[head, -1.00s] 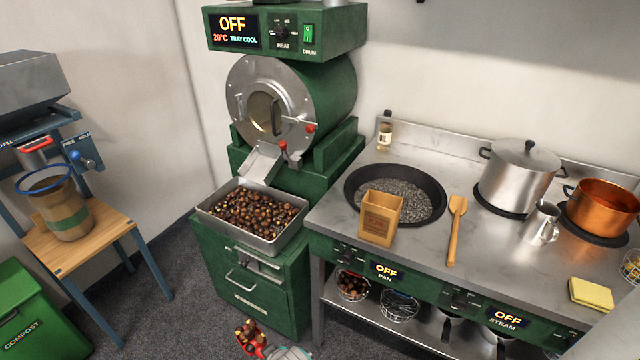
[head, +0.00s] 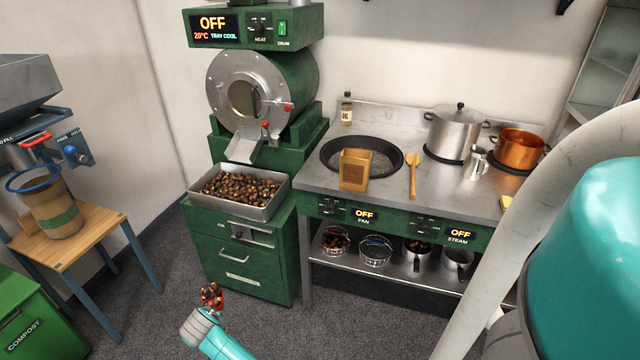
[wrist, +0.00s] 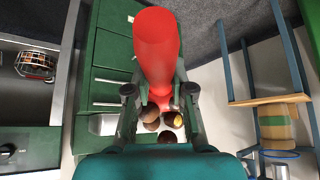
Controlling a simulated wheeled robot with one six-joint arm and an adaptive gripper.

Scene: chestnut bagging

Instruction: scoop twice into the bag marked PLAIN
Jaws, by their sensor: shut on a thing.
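My gripper (wrist: 160,92) is shut on a red scoop (wrist: 155,45). Several brown chestnuts (wrist: 165,119) are in the scoop, which also shows with its load in the head view (head: 213,296), in front of the green cabinet. A metal tray (head: 270,211) full of chestnuts sits below the roaster chute. A brown bag (head: 45,190) with a blue rim and green band stands on the wooden stool at left; it also shows in the wrist view (wrist: 277,130). I cannot read PLAIN on either.
The green roaster (head: 262,90) stands behind the tray. A wide pan (head: 392,170), a wooden spatula (head: 413,176), a steel pot (head: 455,130) and a copper pot (head: 519,148) are on the counter. A green compost bin (head: 40,325) is at lower left. Floor between stool and cabinet is clear.

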